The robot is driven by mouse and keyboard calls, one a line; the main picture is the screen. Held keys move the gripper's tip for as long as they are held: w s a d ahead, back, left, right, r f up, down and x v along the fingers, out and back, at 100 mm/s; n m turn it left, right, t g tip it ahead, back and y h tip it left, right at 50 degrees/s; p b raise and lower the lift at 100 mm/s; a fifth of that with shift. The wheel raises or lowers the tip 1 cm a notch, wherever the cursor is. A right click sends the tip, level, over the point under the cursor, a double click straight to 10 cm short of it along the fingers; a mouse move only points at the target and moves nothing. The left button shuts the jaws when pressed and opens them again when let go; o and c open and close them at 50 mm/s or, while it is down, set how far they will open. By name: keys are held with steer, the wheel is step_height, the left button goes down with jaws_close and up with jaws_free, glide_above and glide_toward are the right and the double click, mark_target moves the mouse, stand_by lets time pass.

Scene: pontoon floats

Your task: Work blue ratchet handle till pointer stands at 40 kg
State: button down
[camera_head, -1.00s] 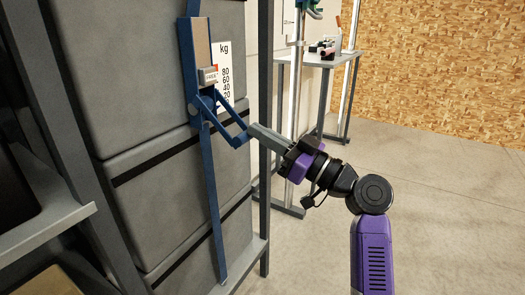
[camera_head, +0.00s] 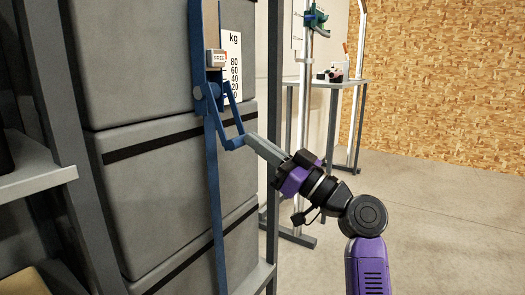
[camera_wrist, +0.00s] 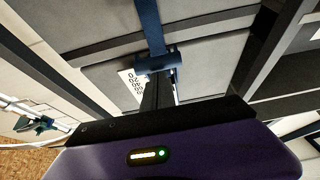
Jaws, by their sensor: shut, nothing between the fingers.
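The blue ratchet handle (camera_head: 211,121) is a bent bar hinged on a blue upright strap, sloping down to the right. A small grey block (camera_head: 215,58) with lettering and a red mark sits above it on the strap. Beside it is a white kg scale (camera_head: 233,48), numbered down from 80; the pointer is too small to read against it. My gripper (camera_head: 249,139) is shut, its tips at the handle's lower end, touching or nearly so. In the wrist view the handle's blue crossbar (camera_wrist: 158,62) lies just beyond the fingers, with the scale (camera_wrist: 133,86) beside it.
Grey stacked blocks (camera_head: 150,60) stand behind the strap. A dark rack post (camera_head: 273,130) rises just right of the handle. A shelf (camera_head: 35,165) juts out at left. A table (camera_head: 335,84) stands at the back. Floor at right is clear.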

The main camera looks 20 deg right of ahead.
steer(key=shift+w+a+f+b, duration=0.25)
steer(key=shift+w+f+b, duration=0.1)
steer(key=shift+f+b, duration=0.25)
steer(key=shift+r, duration=0.1)
